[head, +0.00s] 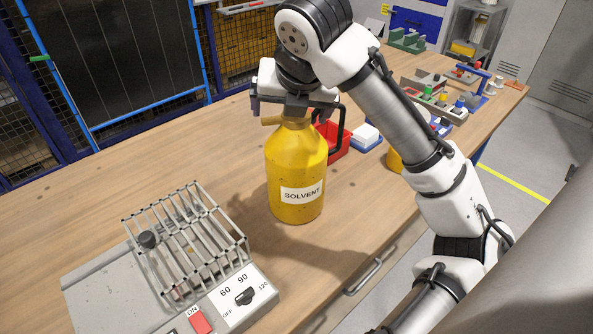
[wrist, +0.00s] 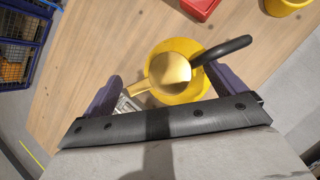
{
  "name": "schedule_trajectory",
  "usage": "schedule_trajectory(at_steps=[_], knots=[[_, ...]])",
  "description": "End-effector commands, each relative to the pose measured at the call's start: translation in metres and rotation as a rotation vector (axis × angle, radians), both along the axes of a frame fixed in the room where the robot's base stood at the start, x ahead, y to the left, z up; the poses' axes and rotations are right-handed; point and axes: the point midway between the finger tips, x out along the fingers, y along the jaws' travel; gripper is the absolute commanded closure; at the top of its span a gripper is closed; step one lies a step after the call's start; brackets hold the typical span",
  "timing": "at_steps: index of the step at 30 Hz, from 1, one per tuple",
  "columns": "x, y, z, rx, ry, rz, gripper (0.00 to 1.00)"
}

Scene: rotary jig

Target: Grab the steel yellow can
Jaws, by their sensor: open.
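The yellow steel can (head: 297,177) stands upright on the wooden workbench, with a white "SOLVENT" label on its front. It has a brass-coloured cap with a spout and a dark curved handle at the right. My gripper (head: 295,108) is above the can's top, pointing down. In the wrist view the open fingers of my gripper (wrist: 169,92) lie to either side of the can's cap. The can (wrist: 182,97) shows there from above, with its cap and handle between or near the fingers. I cannot tell whether a finger touches it.
A grey rotary jig (head: 100,295) with a wire cage, dial and red switch is at front left. A red bin (head: 333,139), a blue-and-white box (head: 366,137) and another yellow container (head: 394,161) stand behind the can. The bench's left middle is clear.

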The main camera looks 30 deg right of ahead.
Motion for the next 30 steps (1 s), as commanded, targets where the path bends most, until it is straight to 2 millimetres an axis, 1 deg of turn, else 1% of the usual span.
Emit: schedule_trajectory(at_steps=[2, 23, 24, 30], knots=[[-0.0001, 0.0, 0.0002, 0.0, 0.0, 0.0, 0.06], [-0.0005, 0.0001, 0.0, 0.001, 0.002, 0.001, 0.97], [-0.0005, 0.0001, 0.0, 0.001, 0.002, 0.001, 1.0], [-0.0005, 0.0, 0.0022, -0.001, -0.003, 0.0, 1.0]])
